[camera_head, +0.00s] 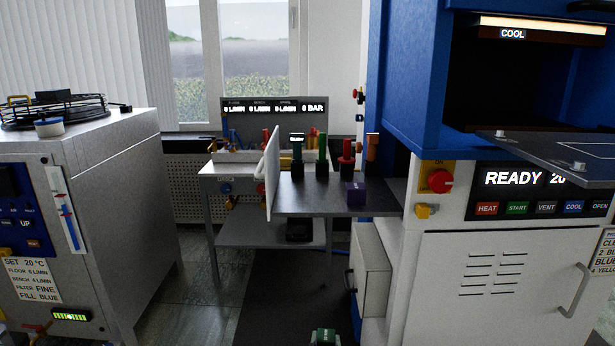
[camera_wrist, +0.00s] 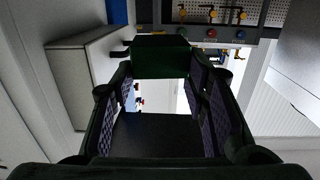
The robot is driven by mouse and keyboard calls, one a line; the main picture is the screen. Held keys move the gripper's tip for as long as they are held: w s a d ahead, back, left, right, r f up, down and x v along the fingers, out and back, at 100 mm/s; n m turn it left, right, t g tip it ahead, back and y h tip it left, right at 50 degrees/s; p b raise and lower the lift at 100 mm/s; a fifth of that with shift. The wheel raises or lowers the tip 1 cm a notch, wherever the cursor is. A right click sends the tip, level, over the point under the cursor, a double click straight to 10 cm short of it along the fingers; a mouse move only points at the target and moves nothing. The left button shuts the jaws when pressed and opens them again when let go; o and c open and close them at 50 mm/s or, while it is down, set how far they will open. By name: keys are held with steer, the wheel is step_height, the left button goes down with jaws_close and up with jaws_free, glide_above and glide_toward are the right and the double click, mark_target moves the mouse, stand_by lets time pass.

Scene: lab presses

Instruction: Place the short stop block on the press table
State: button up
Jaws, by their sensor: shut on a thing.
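My gripper (camera_wrist: 160,78) is shut on a dark green block (camera_wrist: 160,56), which sits between the fingertips in the wrist view. The block's full height cannot be told from there. In the head view a small green piece (camera_head: 325,337) shows at the bottom edge, cut off; I cannot tell whether it is the held block. The press table (camera_head: 548,147) is the dark plate with a white outline, sticking out below the press's open chamber at the right. No block shows on the visible part of it.
A dark shelf (camera_head: 320,205) carries several coloured upright pieces and a purple block (camera_head: 355,193). The press cabinet (camera_head: 490,270) has a panel reading READY. A grey machine (camera_head: 110,220) stands at the left, a bench (camera_head: 240,170) at the back. Dark floor lies between.

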steer(key=s+a+f, duration=0.2)
steer(key=s+f, duration=0.2)
steer(key=f, duration=0.3)
steer(key=s+a+f+y, duration=0.1)
steer(key=s+a+f, duration=0.2)
steer(key=f, duration=0.3)
steer(key=shift+s+f+n, duration=0.3)
steer(key=shift+s+f, duration=0.1)
steer(key=shift+s, duration=0.5)
